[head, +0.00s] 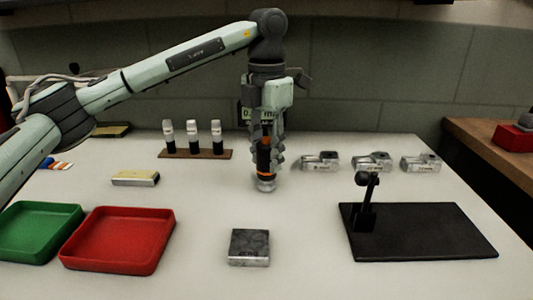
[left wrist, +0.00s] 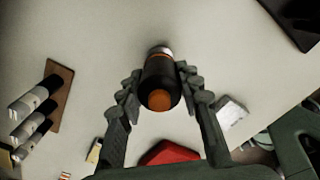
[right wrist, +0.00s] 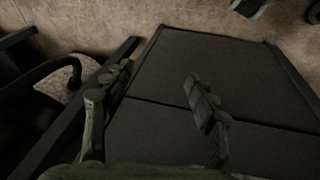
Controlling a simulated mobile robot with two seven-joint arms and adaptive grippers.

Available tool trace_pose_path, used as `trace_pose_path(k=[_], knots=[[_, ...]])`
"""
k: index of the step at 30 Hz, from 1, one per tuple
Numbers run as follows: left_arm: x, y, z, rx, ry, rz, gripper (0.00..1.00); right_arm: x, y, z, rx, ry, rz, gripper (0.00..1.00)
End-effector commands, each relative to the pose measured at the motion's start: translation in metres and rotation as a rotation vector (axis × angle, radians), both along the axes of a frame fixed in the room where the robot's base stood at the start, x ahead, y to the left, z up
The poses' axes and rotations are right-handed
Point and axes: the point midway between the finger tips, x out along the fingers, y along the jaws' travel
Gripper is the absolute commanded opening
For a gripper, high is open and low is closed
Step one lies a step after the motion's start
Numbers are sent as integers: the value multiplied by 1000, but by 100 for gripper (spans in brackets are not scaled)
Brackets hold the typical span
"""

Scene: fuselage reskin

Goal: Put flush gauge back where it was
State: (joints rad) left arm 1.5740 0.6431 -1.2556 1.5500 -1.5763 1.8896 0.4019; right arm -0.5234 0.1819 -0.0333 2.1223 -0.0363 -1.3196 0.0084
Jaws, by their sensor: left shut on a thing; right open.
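The flush gauge (head: 265,158) is a black cylinder with an orange band and a silvery foot. My left gripper (head: 267,150) is shut on it and holds it upright over the white table, left of the metal clamps. I cannot tell whether its foot touches the table. In the left wrist view the gauge (left wrist: 160,85) sits between the two fingers, its orange end facing the camera. A grey block (head: 249,245) with dark lettering lies in front of the gauge. My right gripper (right wrist: 150,95) is open and empty in the right wrist view, away from the tabletop objects.
A red tray (head: 119,262) and a green tray (head: 30,258) are at front left. A rack (head: 196,154) holds three capped bottles. Several metal clamps (head: 320,161) stand at back right. A black plate (head: 430,235) with a small stand lies at right. The table around the grey block is clear.

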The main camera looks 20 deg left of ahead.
Motion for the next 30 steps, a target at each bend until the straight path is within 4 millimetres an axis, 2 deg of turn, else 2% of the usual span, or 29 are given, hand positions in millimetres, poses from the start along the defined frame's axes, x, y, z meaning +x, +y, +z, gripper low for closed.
trace_pose_path(k=[11, 12, 16, 25, 30], knots=[[0, 0, -5, -1, -3, 0, 1, -2, -1, -7, -1, 12, -1, 57], [0, 0, -5, -1, -2, 0, 38, -2, 0, -4, -2, 12, -1, 57], [0, 0, -4, -1, -2, 0, 54, 1, 1, 2, 0, 0, 0, 57], [0, 0, -3, -1, -2, 0, 55, 1, 1, 3, 0, -3, 1, 57], [1, 0, 12, 0, -4, 1, 55, 0, 0, -3, 2, 1, 0, 57]])
